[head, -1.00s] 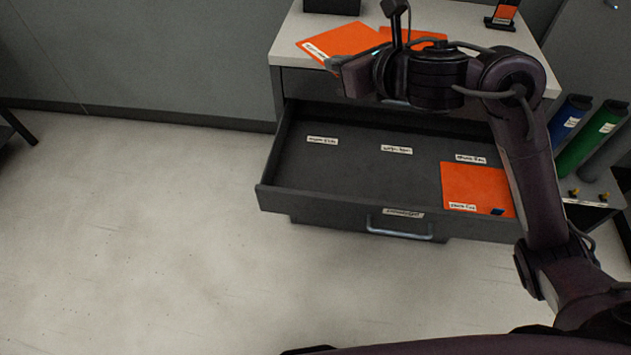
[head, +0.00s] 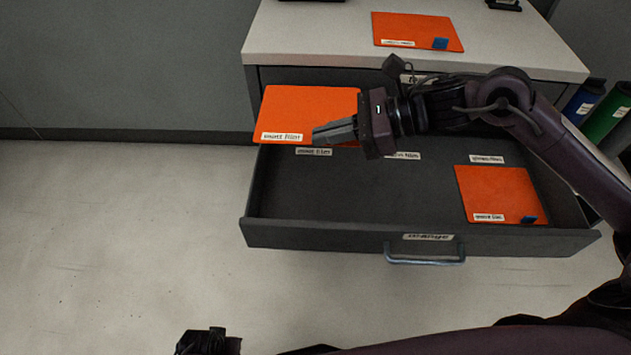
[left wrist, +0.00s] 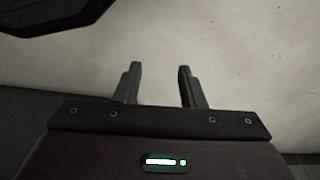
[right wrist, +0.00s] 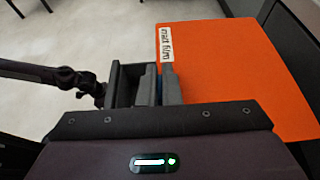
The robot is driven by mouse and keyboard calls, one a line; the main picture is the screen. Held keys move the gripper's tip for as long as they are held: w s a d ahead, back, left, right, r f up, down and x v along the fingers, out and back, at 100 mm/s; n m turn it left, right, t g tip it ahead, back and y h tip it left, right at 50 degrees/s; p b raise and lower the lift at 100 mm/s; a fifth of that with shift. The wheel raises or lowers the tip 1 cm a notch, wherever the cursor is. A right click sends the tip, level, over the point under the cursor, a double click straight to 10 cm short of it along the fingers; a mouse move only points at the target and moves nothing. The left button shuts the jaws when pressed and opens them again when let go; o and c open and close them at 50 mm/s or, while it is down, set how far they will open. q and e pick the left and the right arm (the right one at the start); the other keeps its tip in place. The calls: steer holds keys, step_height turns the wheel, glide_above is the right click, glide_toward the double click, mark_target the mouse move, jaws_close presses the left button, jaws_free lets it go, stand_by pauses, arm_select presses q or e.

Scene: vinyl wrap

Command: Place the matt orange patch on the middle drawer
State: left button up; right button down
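The matt orange patch (head: 310,110) is a flat orange square with a white label. It hangs above the back left of the open dark drawer (head: 330,236), overhanging its left side. In the right wrist view (right wrist: 240,75) its label reads "matt film". My right gripper (head: 325,135) is shut on the patch near its front right corner; a bit of blue (right wrist: 159,88) shows between the fingers (right wrist: 150,85). The drawer's front label (head: 428,237) seems to read "orange". My left gripper (left wrist: 160,85) is open and empty above the floor.
Another orange patch (head: 495,190) with a blue tab lies in the drawer's right part. A third orange patch (head: 415,30) lies on the white cabinet top (head: 300,40). Blue and green rolls (head: 605,115) stand at the right. The drawer's left and middle floor is bare.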

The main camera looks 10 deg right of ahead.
mark_target(326, 204)
step_height(326, 204, down, 18)
steer(key=shift+s+r, duration=0.15)
arm_select(q)
steer(key=shift+w+d+r, duration=0.1)
steer(key=shift+d+r, duration=0.1)
steer(key=shift+r, duration=0.5)
arm_select(e)
steer(key=shift+f, duration=0.35)
arm_select(q)
steer(key=shift+b, duration=0.3)
arm_select(e)
steer(key=shift+f, duration=0.15)
steer(key=c, duration=1.6)
jaws_free()
arm_select(q)
steer(key=shift+w+d+r, duration=0.1)
steer(key=shift+r, duration=0.4)
